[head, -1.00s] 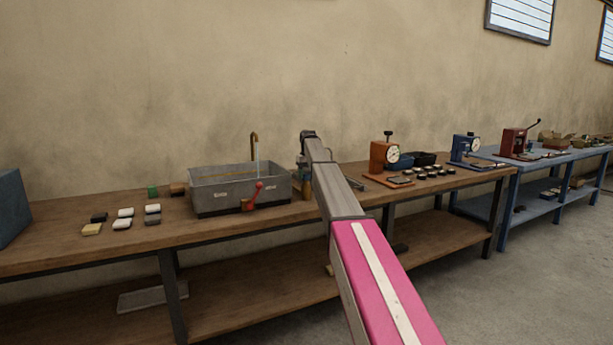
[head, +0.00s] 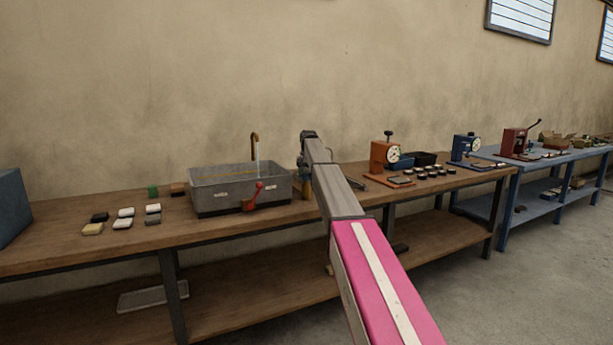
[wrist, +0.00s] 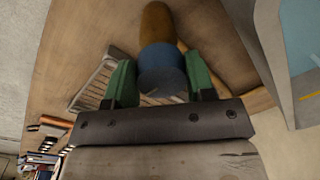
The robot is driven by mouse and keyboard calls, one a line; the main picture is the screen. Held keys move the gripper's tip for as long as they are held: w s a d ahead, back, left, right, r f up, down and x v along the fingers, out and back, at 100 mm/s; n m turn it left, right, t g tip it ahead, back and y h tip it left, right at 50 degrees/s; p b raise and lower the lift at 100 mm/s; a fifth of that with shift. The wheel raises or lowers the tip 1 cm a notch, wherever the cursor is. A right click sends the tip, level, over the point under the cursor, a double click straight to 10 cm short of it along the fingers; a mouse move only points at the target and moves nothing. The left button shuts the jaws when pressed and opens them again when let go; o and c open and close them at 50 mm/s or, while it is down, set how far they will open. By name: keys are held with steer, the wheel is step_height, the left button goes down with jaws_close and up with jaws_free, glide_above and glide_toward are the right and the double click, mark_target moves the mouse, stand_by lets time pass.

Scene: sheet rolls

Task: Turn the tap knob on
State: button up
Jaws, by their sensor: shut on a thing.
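In the wrist view, the green fingers of my gripper (wrist: 159,64) are shut on a round blue knob (wrist: 162,72), one finger on each side. A brown rounded post (wrist: 157,22) shows just beyond the knob. In the head view, the tap's brown curved spout (head: 255,138) rises behind the grey basin (head: 225,199), and a thin pale stream (head: 257,151) hangs below it. My gripper is at the basin's right end there, largely hidden by my arm, and the knob cannot be made out.
The basin wall (wrist: 268,50) stands close on the right in the wrist view. A red lever (head: 255,193) is on the basin's front. Several small blocks (head: 125,212) lie left of it. An orange dial device (head: 384,155) stands right of my arm on the wooden bench (head: 90,248).

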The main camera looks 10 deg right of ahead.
mark_target(308, 173)
steer(key=o, duration=0.9)
steer(key=r, duration=1)
steer(key=shift+s+d+r, duration=0.1)
steer(key=shift+d+r, duration=0.2)
steer(key=shift+r, duration=0.1)
